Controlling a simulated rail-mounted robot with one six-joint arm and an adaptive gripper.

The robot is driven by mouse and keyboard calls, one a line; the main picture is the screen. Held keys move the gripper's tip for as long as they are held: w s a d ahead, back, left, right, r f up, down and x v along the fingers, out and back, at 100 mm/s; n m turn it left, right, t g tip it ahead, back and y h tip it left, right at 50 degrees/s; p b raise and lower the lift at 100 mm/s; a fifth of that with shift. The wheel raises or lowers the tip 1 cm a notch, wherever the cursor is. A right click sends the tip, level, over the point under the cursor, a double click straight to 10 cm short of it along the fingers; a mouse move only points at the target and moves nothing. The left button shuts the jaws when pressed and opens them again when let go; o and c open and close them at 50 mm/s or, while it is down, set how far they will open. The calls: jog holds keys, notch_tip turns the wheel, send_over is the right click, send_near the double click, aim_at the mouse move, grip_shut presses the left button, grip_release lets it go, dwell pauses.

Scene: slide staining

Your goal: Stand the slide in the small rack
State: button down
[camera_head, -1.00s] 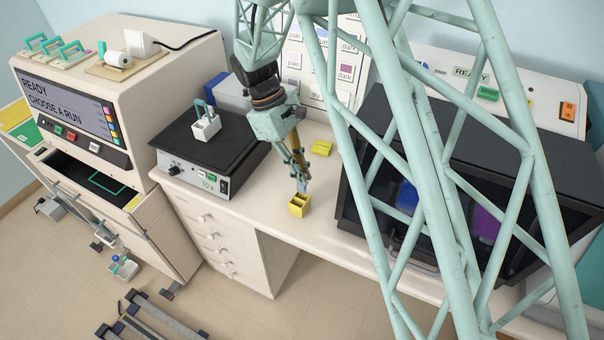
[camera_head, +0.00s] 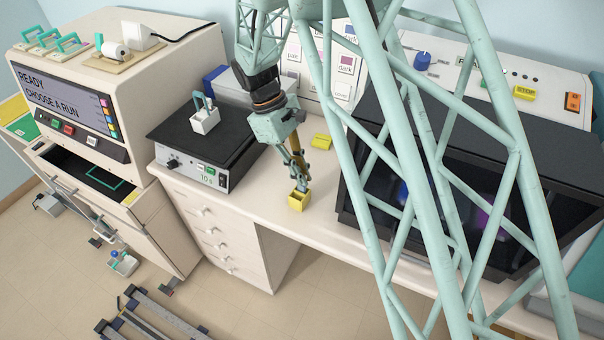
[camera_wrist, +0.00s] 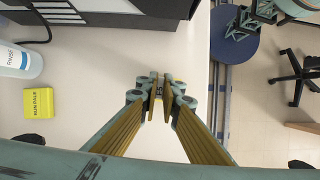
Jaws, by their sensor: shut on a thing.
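The rack is not distinguishable there.
A hotplate (camera_head: 208,135) with a white teal-handled holder (camera_head: 205,118) stands left. A yellow block (camera_head: 321,142) lies behind the gripper and reads RUN PALE in the wrist view (camera_wrist: 38,103). A rinse bottle (camera_wrist: 20,60) stands near it. A dark cabinet (camera_head: 385,215) is close on the right.

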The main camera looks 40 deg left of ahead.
jog(key=shift+f+b, duration=0.45)
jog(key=shift+f, duration=0.75)
jog(key=shift+f, duration=0.35)
dwell(0.7)
jog(key=c, duration=2.8)
grip_release()
jog(key=shift+r, duration=0.15)
jog(key=shift+v, duration=5.85)
